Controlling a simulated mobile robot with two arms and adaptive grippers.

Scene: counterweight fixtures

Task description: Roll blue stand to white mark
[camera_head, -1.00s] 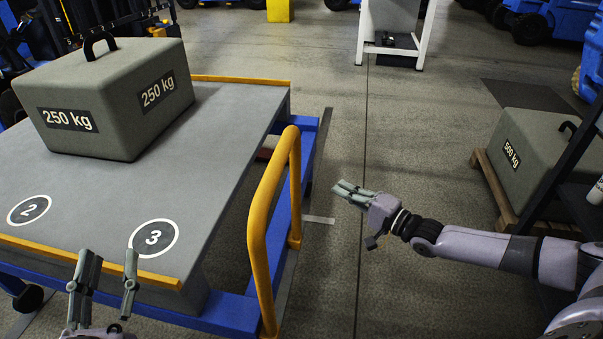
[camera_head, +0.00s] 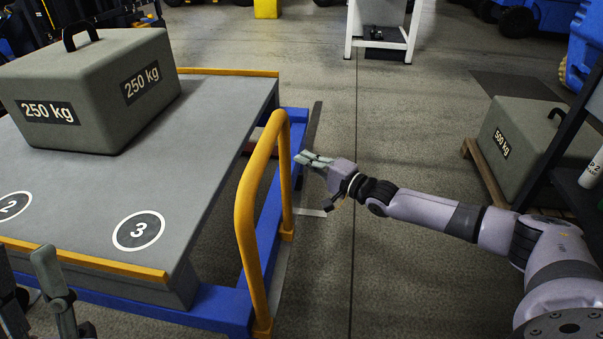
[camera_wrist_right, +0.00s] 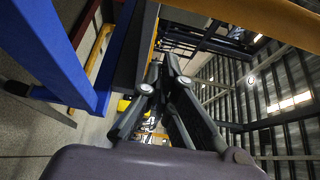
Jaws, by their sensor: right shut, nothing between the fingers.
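The blue stand (camera_head: 233,310) is a low wheeled cart with a blue frame, a grey top and a yellow hoop handle (camera_head: 245,210) at its right end. Its blue frame also shows in the right wrist view (camera_wrist_right: 55,55). A pale strip (camera_head: 311,212), perhaps the white mark, lies on the floor just right of the handle. My right gripper (camera_head: 300,157) is shut and empty, just right of the handle's far post; I cannot tell whether it touches. My left gripper (camera_head: 30,285) is open and empty at the lower left, by the cart's near edge.
A grey 250 kg block (camera_head: 90,95) sits on the cart top by circles marked 2 and 3. A 500 kg block (camera_head: 515,145) on a pallet and a dark shelf (camera_head: 570,195) stand at right. A white-legged stand (camera_head: 383,45) is at the back. The middle floor is clear.

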